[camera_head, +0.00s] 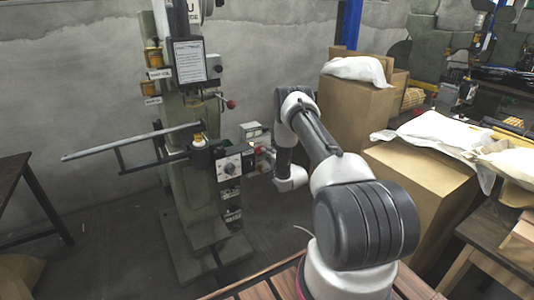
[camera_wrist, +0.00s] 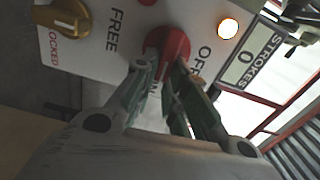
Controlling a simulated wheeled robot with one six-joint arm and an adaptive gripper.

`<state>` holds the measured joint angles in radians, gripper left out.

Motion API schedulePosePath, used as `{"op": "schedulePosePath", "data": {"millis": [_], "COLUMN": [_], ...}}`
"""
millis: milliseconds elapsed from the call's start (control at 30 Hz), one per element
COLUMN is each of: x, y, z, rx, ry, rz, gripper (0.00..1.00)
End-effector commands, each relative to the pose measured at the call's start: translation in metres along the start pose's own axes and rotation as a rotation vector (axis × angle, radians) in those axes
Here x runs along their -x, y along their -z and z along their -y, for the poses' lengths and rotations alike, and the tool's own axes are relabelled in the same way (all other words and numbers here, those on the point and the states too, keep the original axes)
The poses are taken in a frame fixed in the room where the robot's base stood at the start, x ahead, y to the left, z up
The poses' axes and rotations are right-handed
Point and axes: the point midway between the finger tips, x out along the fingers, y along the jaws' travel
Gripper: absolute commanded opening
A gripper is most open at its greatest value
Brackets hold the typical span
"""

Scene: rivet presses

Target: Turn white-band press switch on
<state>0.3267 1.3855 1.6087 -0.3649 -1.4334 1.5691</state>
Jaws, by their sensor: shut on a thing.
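The red switch knob (camera_wrist: 168,42) sits on a pale panel (camera_wrist: 110,45) in the wrist view. OFF is printed to its right; a label below it is mostly hidden by my fingers. My gripper (camera_wrist: 164,70) has its two fingers closed on the knob's sides. A round lamp (camera_wrist: 228,28) beside OFF glows warm white. In the head view the tall green-grey press (camera_head: 190,200) stands left of my arm, and my wrist is at the right side of its control boxes. I cannot make out a white band for certain.
A brass knob (camera_wrist: 66,18) sits between LOCKED and FREE. The STROKES counter (camera_wrist: 250,57) reads 0. A long bar (camera_head: 120,143) juts left from the press. Cardboard boxes (camera_head: 350,112) with white sacks stand right of my arm. A dark table (camera_head: 15,175) is at the far left.

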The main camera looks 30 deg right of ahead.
Motion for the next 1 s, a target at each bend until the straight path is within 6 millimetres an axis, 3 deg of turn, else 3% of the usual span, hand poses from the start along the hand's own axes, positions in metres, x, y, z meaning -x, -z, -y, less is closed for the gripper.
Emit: {"op": "schedulePosePath", "data": {"millis": [700, 733, 800, 1000], "x": [0.0007, 0.0007, 0.0006, 0.0004], "y": [0.0012, 0.0012, 0.0010, 0.0005], "z": [-0.0024, -0.0025, -0.0024, -0.0021], "rx": [-0.071, -0.071, -0.070, -0.070], "ry": [-0.002, -0.002, -0.002, -0.001], "rz": [-0.003, -0.003, -0.003, -0.001], "gripper": [0.00, 0.20, 0.32, 0.36]}}
